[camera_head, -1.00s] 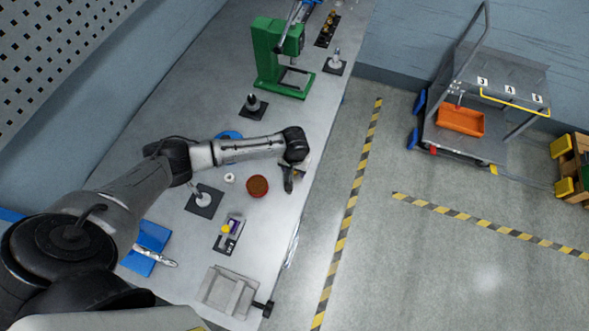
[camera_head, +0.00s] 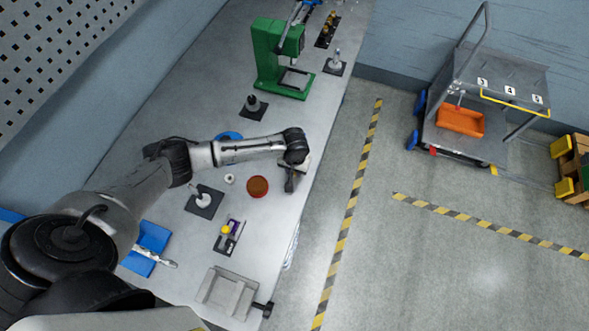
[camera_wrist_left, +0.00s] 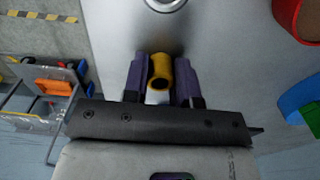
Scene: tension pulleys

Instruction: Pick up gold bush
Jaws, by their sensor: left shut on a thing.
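The gold bush (camera_wrist_left: 160,72) is a short hollow yellow-gold cylinder between the two purple fingers of my left gripper (camera_wrist_left: 160,80) in the left wrist view. The fingers touch it on both sides. A small whitish piece (camera_wrist_left: 157,97) shows just below it, between the fingers. In the head view my left gripper (camera_head: 291,180) points down over the table's right edge side, and the bush is hidden there. My right gripper is not in view.
On the table (camera_head: 180,105) stand a red-brown round container (camera_head: 257,187), a black-based post (camera_head: 204,200), a small holder with a yellow piece (camera_head: 229,236), a grey vise (camera_head: 228,292) and a green press (camera_head: 268,55). The floor to the right is open up to a trolley (camera_head: 480,110).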

